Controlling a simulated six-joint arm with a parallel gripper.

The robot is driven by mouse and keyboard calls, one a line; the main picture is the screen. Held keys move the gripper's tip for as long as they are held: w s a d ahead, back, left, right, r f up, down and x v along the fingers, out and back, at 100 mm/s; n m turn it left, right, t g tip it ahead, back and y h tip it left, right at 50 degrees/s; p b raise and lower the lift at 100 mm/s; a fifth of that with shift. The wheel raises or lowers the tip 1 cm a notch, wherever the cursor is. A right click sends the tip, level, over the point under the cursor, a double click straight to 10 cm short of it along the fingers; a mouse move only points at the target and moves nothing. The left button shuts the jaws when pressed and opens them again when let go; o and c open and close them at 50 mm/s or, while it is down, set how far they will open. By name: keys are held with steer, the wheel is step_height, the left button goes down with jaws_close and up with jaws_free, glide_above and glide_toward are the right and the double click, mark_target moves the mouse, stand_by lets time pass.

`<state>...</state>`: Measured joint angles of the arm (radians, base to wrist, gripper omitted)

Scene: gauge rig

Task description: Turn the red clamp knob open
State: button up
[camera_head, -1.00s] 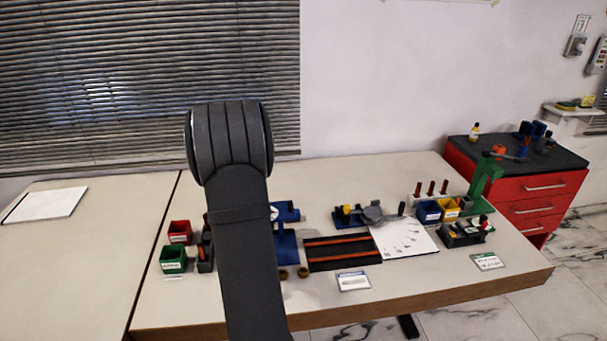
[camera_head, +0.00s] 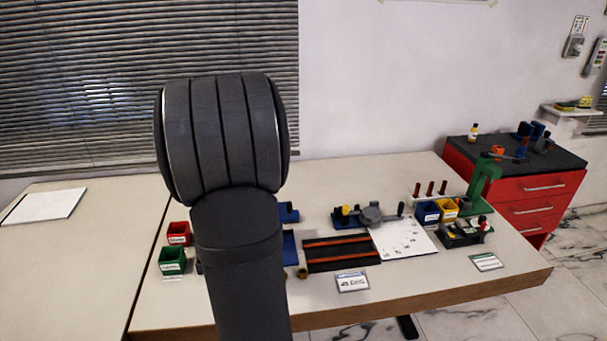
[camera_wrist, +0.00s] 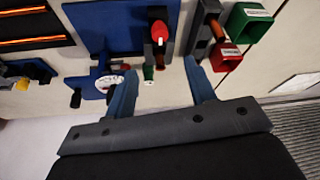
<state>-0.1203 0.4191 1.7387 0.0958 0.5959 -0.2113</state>
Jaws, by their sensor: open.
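The red clamp knob (camera_wrist: 160,32) shows near the top middle of the wrist view. It sits on a black part of the blue gauge rig (camera_wrist: 100,27). A dial with a white face (camera_wrist: 108,83) is on the rig below left of it. My gripper (camera_wrist: 160,66) is open and empty, its two blue fingers apart. In the wrist view the knob lies just beyond the gap between the fingertips, not between them. In the head view my arm hides the knob and gripper; only edges of the blue rig show.
A green bin (camera_wrist: 248,22) and a red bin (camera_wrist: 229,57) stand right of the rig in the wrist view, beside a grey holder with an orange-handled tool (camera_wrist: 217,31). A black mat with orange strips (camera_head: 341,252) lies right of my arm in the head view.

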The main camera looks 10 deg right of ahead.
steer(key=a+v, duration=0.1)
steer(key=v, duration=0.4)
steer(key=w+d+r+n, duration=0.1)
steer(key=w+d+n, duration=0.1)
steer(key=d, duration=0.4)
steer(key=w+d+r+n+y, duration=0.1)
steer(key=w+d+r+n, duration=0.1)
steer(key=w+d, duration=0.2)
steer(key=w+d+r+n+g, duration=0.1)
steer(key=w+d+r, duration=0.1)
steer(key=d, duration=0.8)
steer(key=shift+w+n+y, duration=0.4)
steer(key=shift+w, duration=0.4)
steer(key=shift+d+r, duration=0.1)
steer(key=s+a+f+m, duration=0.1)
steer(key=s+a+m, duration=0.1)
steer(key=a, duration=0.4)
steer(key=s+a+f+m+h, duration=0.1)
steer(key=s+a+f, duration=0.1)
steer(key=s+a, duration=0.2)
steer(key=s+a+f+m, duration=0.2)
steer(key=a, duration=0.6)
steer(key=shift+s+a+m+t+h, duration=0.25)
steer(key=shift+s+m+t+h, duration=0.05)
steer(key=shift+s+t+h, duration=0.1)
steer(key=shift+d+f, duration=0.1)
